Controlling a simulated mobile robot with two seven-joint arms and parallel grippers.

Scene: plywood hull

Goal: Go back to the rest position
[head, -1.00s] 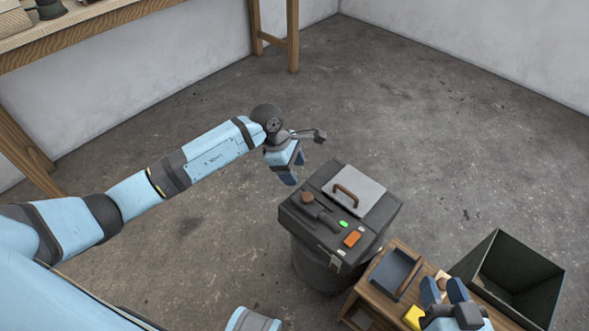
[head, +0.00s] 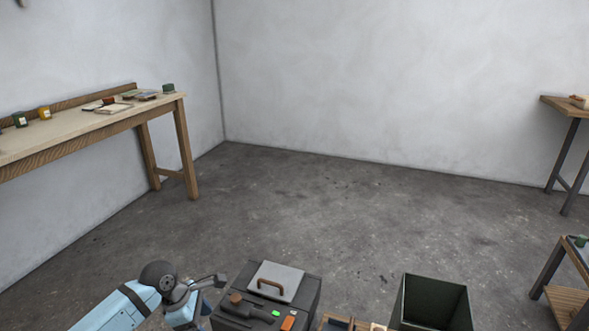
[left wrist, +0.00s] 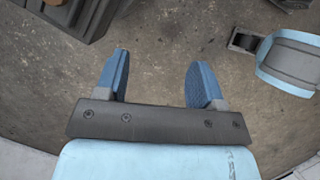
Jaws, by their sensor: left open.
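My left gripper (head: 192,314) is at the bottom of the head view, left of the dark box, with its lower part cut off by the picture edge. In the left wrist view my left gripper (left wrist: 158,62) has its two blue fingers wide apart, with only bare concrete floor between them. It holds nothing. My right gripper is outside both current views.
A dark box (head: 311,290) with a grey handled lid (head: 284,280) stands close right of my left gripper. An open dark green bin (head: 462,300) is further right. A long workbench (head: 70,130) lines the left wall. The floor behind is clear.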

